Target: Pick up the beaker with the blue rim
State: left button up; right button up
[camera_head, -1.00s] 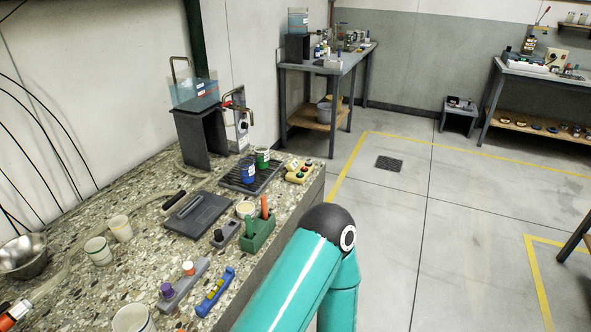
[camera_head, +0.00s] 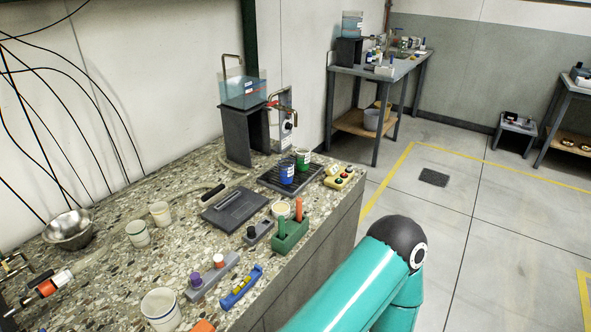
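Several pale cups stand upright on the speckled stone bench. The nearest, largest cup (camera_head: 161,310) is white with a thin dark line at its rim; I cannot tell whether that line is blue. A cup with a greenish band (camera_head: 138,234) stands farther back on the left, beside a plain cream cup (camera_head: 160,214). Another cream cup (camera_head: 280,210) stands by the green rack. A blue container (camera_head: 288,173) with a white label and a green one (camera_head: 302,158) stand on the dark grid tray. Neither gripper shows; a teal link of my arm crosses the lower right.
A metal bowl (camera_head: 69,230) and an orange-and-white fitting (camera_head: 48,286) are at the bench's left. A dark flat case (camera_head: 235,208), a green rack (camera_head: 290,236), a grey holder (camera_head: 211,277) and a blue level (camera_head: 241,287) crowd the middle. A water tank (camera_head: 243,91) stands behind.

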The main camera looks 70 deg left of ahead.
aim_at(286, 165)
jog(key=i, duration=2.9)
jog(key=z, duration=0.5)
jog(key=i, duration=0.45)
jog(key=u, duration=2.05)
jog(key=i, duration=0.2)
jog(key=u, duration=1.95)
jog(key=k, duration=0.55)
jog(key=u, duration=0.4)
jog(key=i, duration=1.1)
jog(key=u, duration=0.1)
